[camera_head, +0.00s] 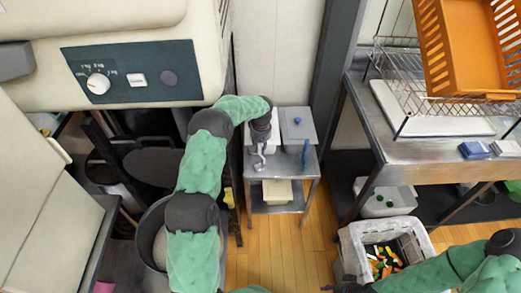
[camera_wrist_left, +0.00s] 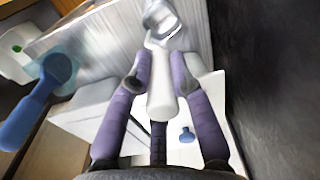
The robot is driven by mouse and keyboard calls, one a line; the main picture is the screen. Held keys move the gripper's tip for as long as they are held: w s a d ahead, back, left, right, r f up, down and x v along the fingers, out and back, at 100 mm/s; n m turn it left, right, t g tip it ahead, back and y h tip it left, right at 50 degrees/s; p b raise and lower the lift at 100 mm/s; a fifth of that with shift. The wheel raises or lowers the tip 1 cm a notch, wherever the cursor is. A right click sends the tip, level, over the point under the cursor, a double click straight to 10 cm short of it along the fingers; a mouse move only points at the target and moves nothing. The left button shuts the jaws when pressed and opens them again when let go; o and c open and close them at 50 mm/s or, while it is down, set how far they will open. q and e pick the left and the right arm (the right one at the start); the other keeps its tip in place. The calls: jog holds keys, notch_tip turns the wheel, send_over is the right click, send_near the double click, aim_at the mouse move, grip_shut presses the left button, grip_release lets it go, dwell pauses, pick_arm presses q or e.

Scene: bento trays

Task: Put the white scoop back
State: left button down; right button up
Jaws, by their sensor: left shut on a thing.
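My left gripper (camera_head: 261,144) is above a small metal stand beside the steel table. In the left wrist view the fingers (camera_wrist_left: 160,82) are shut on the handle of the white scoop (camera_wrist_left: 160,98), with its pale head (camera_wrist_left: 165,20) beyond the fingertips. The scoop also shows small below the gripper in the head view (camera_head: 259,161). A blue scoop (camera_head: 305,151) is at the front of the stand's right side; it shows large at left in the left wrist view (camera_wrist_left: 38,98). My right gripper (camera_head: 348,287) is partly cut off at the bottom edge; its fingers are unclear.
A grey-lidded container (camera_head: 298,125) with a blue knob stands on the metal stand (camera_head: 280,208). A cream bin (camera_head: 277,192) sits on its lower shelf. A white crate (camera_head: 352,250) of coloured pieces stands on the floor at right. The steel table (camera_head: 430,150) holds a wire rack (camera_head: 405,65).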

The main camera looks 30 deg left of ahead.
pick_arm(q)
jog(key=shift+r, duration=0.15)
jog(key=shift+f, duration=0.2)
jog(key=c, duration=1.1)
grip_release()
jog(key=shift+r, duration=0.1)
